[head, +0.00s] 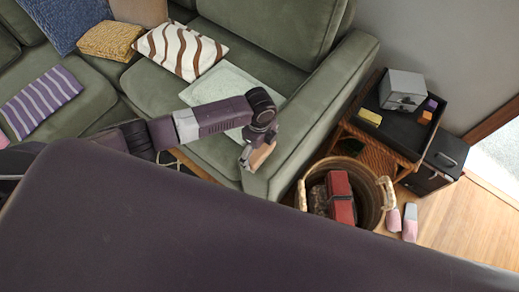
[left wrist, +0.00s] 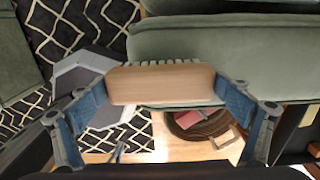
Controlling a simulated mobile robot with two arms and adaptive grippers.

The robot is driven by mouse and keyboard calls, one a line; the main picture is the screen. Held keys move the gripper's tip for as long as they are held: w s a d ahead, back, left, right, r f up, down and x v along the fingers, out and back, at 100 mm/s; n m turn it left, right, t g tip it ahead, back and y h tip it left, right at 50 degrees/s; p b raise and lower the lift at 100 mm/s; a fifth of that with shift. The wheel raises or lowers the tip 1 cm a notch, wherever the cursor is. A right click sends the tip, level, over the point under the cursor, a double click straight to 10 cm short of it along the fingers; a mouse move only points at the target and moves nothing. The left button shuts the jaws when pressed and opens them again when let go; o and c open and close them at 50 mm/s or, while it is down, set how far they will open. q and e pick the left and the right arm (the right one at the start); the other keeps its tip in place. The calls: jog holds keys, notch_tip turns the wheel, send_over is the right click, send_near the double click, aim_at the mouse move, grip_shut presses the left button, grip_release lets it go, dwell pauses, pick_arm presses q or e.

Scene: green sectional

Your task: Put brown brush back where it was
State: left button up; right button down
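The brown brush (left wrist: 162,85) has a light wooden back, with a row of pale bristles showing along its upper edge in the left wrist view. My left gripper (left wrist: 163,98) is shut on it, one finger at each end. In the head view the brush (head: 262,155) is a small tan piece at the tip of my left gripper (head: 256,146), in front of the green sofa's right end. My right gripper is not in view.
A wicker basket (head: 374,212) holding a red item (head: 340,196) stands right of the green sofa (head: 325,82). Beyond it is a side table with a dark tray (head: 402,128) and a grey box (head: 403,88). Pink-and-grey slippers (head: 410,222) lie on the wooden floor.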

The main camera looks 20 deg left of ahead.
aim_at(260, 150)
pick_arm(q)
jog(key=shift+o, duration=0.7)
jog(key=shift+r, duration=0.55)
notch_tip(260, 150, up, 11)
jog(key=shift+r, duration=0.1)
